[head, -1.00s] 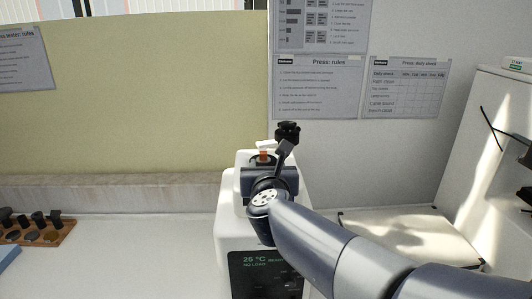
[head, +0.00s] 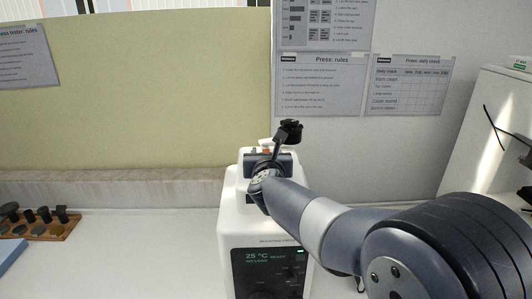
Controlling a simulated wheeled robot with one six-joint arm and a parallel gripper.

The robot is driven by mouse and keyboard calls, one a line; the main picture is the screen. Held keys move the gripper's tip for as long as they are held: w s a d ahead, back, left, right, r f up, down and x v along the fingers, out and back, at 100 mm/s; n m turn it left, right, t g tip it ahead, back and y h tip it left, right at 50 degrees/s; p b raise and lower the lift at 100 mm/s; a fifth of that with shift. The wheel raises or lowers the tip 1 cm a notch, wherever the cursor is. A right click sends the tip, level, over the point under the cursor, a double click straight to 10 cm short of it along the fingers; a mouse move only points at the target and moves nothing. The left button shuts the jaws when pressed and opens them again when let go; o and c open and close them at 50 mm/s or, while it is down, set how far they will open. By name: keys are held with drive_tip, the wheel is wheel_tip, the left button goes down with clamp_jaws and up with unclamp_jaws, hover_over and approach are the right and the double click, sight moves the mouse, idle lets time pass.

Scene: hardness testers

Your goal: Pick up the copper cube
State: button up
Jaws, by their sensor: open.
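A small copper-coloured patch (head: 266,151), which looks like the copper cube, shows at the top of the tester just beyond my wrist. Most of it is hidden. My gripper (head: 268,157) is over the tester's top, close to this patch. It is open, but my own wrist hides its fingers, so I cannot tell whether they are around the cube or touching it.
A wooden rack (head: 45,229) with several dark pieces stands at the left, beside a blue item (head: 11,253). A white cabinet (head: 483,120) stands at the right. A partition (head: 140,90) rises behind the bench.

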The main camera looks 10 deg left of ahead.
drive_tip(key=shift+c, duration=0.2)
clamp_jaws()
idle(0.3)
